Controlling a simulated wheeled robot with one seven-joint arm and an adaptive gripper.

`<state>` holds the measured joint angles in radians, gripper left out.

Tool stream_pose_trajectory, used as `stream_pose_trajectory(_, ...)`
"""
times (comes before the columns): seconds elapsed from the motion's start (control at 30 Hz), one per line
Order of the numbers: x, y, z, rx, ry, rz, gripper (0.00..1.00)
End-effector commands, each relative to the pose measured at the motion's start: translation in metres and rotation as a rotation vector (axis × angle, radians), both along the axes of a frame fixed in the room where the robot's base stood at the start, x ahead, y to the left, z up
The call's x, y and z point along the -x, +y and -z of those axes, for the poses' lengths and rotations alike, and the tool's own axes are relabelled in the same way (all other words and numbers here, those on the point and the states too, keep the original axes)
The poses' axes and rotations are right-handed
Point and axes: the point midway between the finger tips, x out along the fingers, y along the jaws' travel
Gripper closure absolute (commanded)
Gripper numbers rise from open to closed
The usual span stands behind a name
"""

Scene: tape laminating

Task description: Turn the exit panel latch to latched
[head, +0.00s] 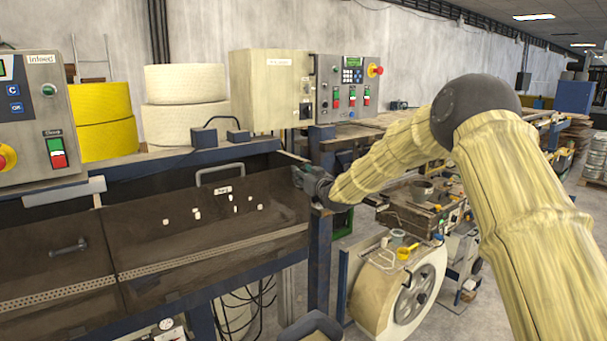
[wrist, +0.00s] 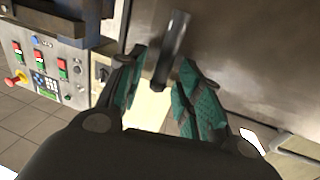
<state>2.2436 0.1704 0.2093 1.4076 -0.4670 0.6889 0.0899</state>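The exit panel appears to be the dark sloping panel (head: 180,245) with a small label and a grey handle on top in the head view. My gripper (head: 300,178) is at its upper right corner. In the wrist view, a dark grey bar, which looks like the latch handle (wrist: 174,48), stands out against the brownish panel face (wrist: 255,55). My gripper's teal fingers (wrist: 161,80) are spread, one on each side of the bar's lower end, with a gap showing. In the head view the latch is hidden by my gripper, and its turned position is not clear.
A beige cabinet (head: 268,92) and a grey control box (head: 345,85) stand behind the panel; the control box (wrist: 45,65) also shows in the wrist view. A blue post (head: 319,260) and a large cream wheel housing (head: 395,285) stand below and right of my gripper.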

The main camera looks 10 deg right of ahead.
Motion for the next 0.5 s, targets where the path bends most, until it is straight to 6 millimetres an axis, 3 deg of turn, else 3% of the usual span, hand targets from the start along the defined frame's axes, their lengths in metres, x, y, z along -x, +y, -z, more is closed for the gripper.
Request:
stream_pose_trajectory(0.13, 0.0001, 0.0, 0.0001, 0.0, 0.0, 0.0, 0.65)
stream_pose_trajectory(0.33, 0.0001, -0.0003, 0.0, 0.0, 0.0, 0.0, 1.0)
stream_pose_trajectory(0.5, 0.0001, -0.0003, 0.0, 0.0, 0.0, 0.0, 1.0)
